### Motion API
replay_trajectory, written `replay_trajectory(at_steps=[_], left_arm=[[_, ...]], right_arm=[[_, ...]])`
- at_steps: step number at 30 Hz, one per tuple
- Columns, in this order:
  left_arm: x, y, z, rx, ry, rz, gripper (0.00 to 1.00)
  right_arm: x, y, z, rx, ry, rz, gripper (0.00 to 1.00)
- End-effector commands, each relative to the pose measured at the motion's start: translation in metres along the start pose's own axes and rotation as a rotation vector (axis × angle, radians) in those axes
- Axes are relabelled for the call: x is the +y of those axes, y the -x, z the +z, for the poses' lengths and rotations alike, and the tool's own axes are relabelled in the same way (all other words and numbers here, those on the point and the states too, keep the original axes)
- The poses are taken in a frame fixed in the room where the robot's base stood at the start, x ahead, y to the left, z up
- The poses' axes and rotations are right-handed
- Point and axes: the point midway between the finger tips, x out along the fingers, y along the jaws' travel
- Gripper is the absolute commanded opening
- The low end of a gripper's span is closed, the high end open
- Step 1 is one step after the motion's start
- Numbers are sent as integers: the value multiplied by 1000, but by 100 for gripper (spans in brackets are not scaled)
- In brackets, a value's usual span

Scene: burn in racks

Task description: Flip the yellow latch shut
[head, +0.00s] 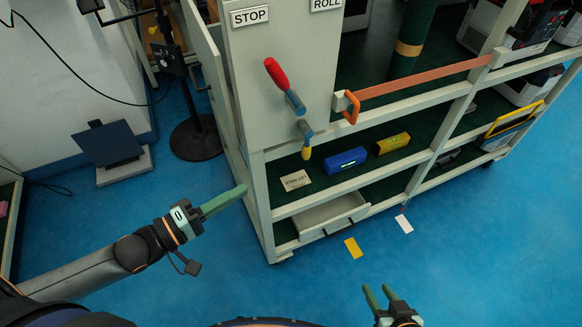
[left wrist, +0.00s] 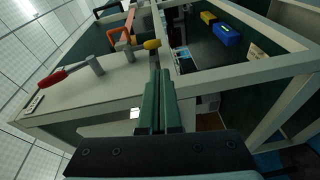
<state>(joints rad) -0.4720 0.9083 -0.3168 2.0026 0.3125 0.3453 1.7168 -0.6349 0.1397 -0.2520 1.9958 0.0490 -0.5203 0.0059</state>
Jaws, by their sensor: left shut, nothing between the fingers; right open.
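The yellow latch (head: 306,150) is on the lower edge of the rack's grey panel (head: 280,65). Its yellow end points down in the head view, below a blue-grey pivot. In the left wrist view the yellow end (left wrist: 152,44) shows just beyond my fingertips. My left gripper (head: 243,189) is shut and empty, left of and below the latch in the head view, apart from it. Its green fingers also fill the middle of the left wrist view (left wrist: 161,75). My right gripper (head: 378,290) is open and empty at the bottom of the head view, over the floor.
A red-handled lever (head: 277,74) stands above the latch. An orange handle (head: 351,108) with a strap (head: 425,78) is to its right. Blue (head: 346,160) and yellow boxes (head: 393,144) lie on the shelf. An open drawer (head: 330,213) is below.

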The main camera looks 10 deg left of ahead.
Motion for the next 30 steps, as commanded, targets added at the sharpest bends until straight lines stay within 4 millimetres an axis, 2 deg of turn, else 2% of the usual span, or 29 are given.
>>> replay_trajectory(at_steps=[6,20,25,30], left_arm=[[6,1,-1,-41,112,39,0],[8,-2,-2,-43,121,43,0],[8,-18,-1,-42,119,46,0],[9,-43,-1,-41,119,46,0]], right_arm=[[1,-6,-4,16,6,-2,44],[0,-7,-3,13,6,-3,44],[0,-8,2,8,6,-4,44],[0,-10,7,4,6,-4,44]])
